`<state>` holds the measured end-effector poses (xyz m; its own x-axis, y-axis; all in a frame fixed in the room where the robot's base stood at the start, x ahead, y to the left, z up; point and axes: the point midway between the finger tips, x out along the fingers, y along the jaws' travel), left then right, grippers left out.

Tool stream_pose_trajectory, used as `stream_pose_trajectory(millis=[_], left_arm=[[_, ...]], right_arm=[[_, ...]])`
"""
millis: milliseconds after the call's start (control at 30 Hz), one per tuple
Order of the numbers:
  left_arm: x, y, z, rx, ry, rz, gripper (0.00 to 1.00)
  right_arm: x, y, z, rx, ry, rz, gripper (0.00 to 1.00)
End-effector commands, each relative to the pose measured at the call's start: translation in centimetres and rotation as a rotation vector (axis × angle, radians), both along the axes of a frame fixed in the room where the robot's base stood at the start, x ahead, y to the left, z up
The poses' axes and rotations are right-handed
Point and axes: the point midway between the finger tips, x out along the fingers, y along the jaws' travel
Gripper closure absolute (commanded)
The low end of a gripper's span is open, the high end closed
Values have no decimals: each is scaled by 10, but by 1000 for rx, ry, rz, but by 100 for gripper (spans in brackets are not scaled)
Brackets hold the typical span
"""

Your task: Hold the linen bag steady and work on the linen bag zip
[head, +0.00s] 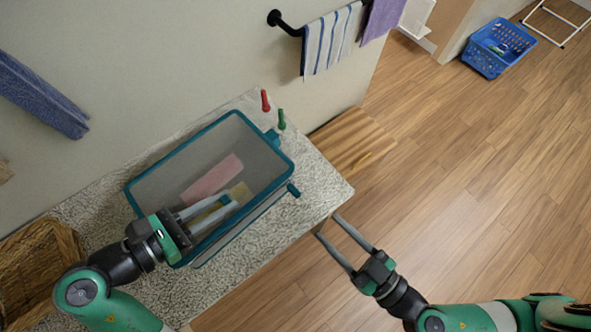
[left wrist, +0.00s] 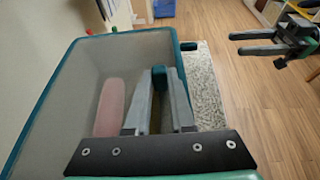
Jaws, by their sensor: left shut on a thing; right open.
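The linen bag (head: 151,176) is a grey, open-topped box shape with a teal rim, standing on a pale speckled surface. It also shows in the left wrist view (left wrist: 70,65). A pink item (head: 212,180) and a yellowish item (head: 241,191) lie inside. My left gripper (head: 228,201) reaches over the bag's near side, its fingers shut around a small teal part that seems to belong to the bag. The fingers hide much of that contact. Teal tabs stick out at the bag's right end; I cannot tell which is the zip pull. My right gripper (head: 328,226) is open and empty, right of the bag and apart from it.
The speckled surface (head: 85,208) ends just right of the bag. A red peg-like item (head: 265,100) and a green one (head: 281,120) are behind it. A wicker basket (head: 38,262) is at left. Towels (head: 331,40) hang on a wall rail. The wooden floor (head: 470,170) is open at right.

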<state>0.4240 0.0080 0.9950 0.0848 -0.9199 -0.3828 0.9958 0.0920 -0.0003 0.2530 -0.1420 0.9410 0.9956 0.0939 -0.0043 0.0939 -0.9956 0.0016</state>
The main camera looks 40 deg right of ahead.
Motion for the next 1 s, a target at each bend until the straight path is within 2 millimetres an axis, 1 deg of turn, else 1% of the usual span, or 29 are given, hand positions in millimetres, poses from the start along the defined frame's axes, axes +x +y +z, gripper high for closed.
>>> stream_pose_trajectory(millis=[167,367,600,800,900,1000], left_arm=[[0,0,0,-1,0,0,100],[0,0,0,-1,0,0,100],[0,0,0,-1,0,0,100],[0,0,0,0,0,1,100],[0,0,0,0,0,1,100],[0,0,0,0,0,1,100]], right_arm=[[11,1,-2,0,7,-10,50],[32,-1,2,4,-9,-12,50],[75,5,2,7,-7,-8,50],[105,8,2,6,-8,-6,50],[114,9,1,4,-6,-4,50],[118,10,2,3,-6,-4,50]])
